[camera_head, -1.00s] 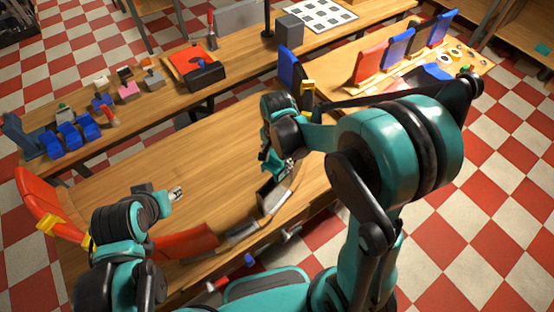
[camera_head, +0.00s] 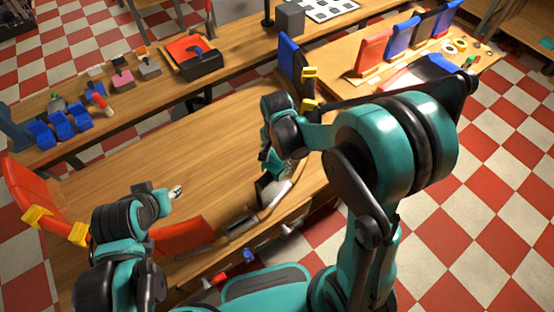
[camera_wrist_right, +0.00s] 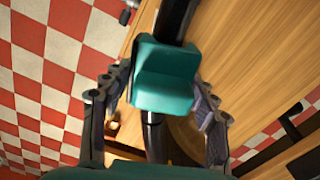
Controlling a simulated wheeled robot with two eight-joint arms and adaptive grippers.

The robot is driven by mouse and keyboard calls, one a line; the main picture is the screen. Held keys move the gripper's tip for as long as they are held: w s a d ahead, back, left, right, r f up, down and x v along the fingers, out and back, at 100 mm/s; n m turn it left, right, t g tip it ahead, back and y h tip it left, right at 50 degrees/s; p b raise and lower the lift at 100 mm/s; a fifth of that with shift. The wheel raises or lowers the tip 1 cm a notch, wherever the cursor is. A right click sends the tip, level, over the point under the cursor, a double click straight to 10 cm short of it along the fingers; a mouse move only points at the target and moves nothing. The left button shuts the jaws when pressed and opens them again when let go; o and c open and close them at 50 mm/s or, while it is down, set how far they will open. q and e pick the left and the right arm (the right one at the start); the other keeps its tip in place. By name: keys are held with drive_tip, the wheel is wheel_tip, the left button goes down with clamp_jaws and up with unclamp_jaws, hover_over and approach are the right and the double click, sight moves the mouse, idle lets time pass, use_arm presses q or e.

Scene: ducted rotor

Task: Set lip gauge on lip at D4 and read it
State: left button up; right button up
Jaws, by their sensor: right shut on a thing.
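My right gripper (camera_wrist_right: 163,92) is shut with its fingers on both sides of a teal block (camera_wrist_right: 165,78), which may be the lip gauge. A black bar (camera_wrist_right: 176,18) runs beneath the block; I cannot tell whether the block rests on it. In the head view my right gripper (camera_head: 277,162) is low near a dark curved section (camera_head: 270,190) at the table's near edge. Its fingertips are mostly hidden there. My left gripper (camera_head: 172,192) is over the wooden table at the left; its opening is unclear. No D4 marking or gauge reading is legible.
Red curved sections (camera_head: 185,236) and (camera_head: 30,190) line the near and left edges, with yellow clamps (camera_head: 38,215). A blue upright panel (camera_head: 289,66) stands at the far right. The back bench (camera_head: 130,98) holds small blocks and a red-topped box (camera_head: 190,55). The table's middle (camera_head: 190,150) is clear.

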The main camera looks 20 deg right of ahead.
drive_tip(key=shift+f, duration=0.25)
idle(0.5)
drive_tip(key=o, duration=1.4)
drive_tip(key=shift+o, duration=0.2)
drive_tip(key=shift+r, duration=0.1)
wheel_tip(320, 180, up, 12)
drive_tip(key=shift+f, duration=0.1)
drive_tip(key=shift+b, duration=0.3)
drive_tip(key=shift+s+d, duration=0.1)
drive_tip(key=shift+s, duration=0.1)
drive_tip(key=s+d+f+n+t+b, duration=0.2)
drive_tip(key=s+n+t+b, duration=0.1)
drive_tip(key=s+n, duration=0.2)
drive_tip(key=s+d+f+n+t+b, duration=0.2)
drive_tip(key=s+f+n+t+b, duration=0.1)
drive_tip(key=s+n+t+b, duration=0.1)
drive_tip(key=shift+s+d+n, duration=0.25)
drive_tip(key=shift+s+n, duration=0.2)
drive_tip(key=shift+n, duration=0.35)
